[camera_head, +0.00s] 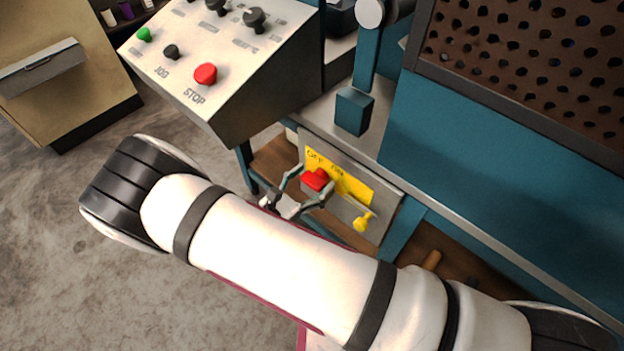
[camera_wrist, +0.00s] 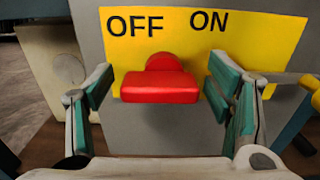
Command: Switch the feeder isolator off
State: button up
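The feeder isolator is a red knob (camera_head: 317,179) on a yellow plate (camera_head: 352,187) on the front of a grey box (camera_head: 385,210). In the wrist view the knob (camera_wrist: 160,84) has a round hub behind a broad red bar. It sits below and between the words OFF and ON on the plate (camera_wrist: 260,40); which one it is set to I cannot tell. My gripper (camera_head: 306,187) is open in front of the box. In the wrist view its fingers stand on either side of the red bar, with visible gaps between them and it.
A yellow handle-like part (camera_head: 363,221) sticks out at the right of the plate. A sloped control panel (camera_head: 225,65) with a red STOP button (camera_head: 205,74) overhangs at the upper left. A blue machine bed (camera_head: 490,150) is above right. Open concrete floor lies left.

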jog(key=shift+a, duration=0.1)
jog(key=v, duration=1.2)
dwell(0.4)
